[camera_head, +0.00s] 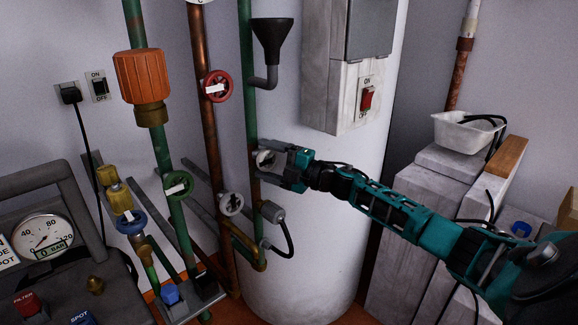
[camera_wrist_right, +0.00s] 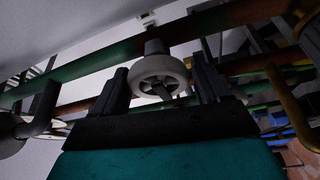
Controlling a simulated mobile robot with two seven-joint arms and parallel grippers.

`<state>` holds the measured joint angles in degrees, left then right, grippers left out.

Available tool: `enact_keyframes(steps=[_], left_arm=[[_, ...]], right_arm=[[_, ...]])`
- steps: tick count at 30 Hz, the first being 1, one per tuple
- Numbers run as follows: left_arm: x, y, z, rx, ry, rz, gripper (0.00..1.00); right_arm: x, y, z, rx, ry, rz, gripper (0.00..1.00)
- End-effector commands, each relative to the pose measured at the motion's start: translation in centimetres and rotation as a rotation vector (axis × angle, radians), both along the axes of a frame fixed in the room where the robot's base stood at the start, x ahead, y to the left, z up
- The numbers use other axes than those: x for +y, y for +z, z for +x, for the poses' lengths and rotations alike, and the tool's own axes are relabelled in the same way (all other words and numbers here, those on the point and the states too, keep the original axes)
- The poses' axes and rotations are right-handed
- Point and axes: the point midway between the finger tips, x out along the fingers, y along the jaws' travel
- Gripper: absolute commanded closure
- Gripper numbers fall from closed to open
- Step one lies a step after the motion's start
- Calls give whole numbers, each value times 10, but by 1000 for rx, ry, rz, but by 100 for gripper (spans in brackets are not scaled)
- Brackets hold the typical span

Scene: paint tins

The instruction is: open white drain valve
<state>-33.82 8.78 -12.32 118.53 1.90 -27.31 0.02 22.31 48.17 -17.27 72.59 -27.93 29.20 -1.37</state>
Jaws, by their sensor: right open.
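A white round handwheel (camera_head: 264,158) is on the green vertical pipe in front of the white tank, partly hidden by my right gripper (camera_head: 272,161). In the right wrist view, the white wheel (camera_wrist_right: 158,77) lies between the two dark fingers of my right gripper (camera_wrist_right: 161,92), with visible gaps on both sides. The gripper is open and holds nothing. Another white handwheel (camera_head: 231,204) sits lower left on the copper pipe, clear of the gripper. I cannot tell by any label which white wheel is the drain valve. My left gripper is not in view.
A red wheel (camera_head: 217,86), a green wheel (camera_head: 178,185) and a blue wheel (camera_head: 131,222) sit on nearby pipes. A grey connector with a black cable (camera_head: 272,211) is just below the gripper. A black funnel (camera_head: 272,42) is above. The white tank (camera_head: 335,220) stands close behind.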

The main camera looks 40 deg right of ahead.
Motion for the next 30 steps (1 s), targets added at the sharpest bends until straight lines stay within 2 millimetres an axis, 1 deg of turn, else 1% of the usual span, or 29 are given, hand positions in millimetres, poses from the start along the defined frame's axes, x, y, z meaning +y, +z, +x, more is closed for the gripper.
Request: enact_keyframes(steps=[15,21,25,30], left_arm=[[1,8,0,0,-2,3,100],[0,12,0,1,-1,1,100],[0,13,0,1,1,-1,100],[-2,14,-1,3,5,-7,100]], right_arm=[[-33,-6,-68,4,1,-3,25],[-45,-7,-92,3,2,-3,25],[-51,-8,-102,1,1,-2,25],[-54,-8,-109,-1,3,-2,25]])
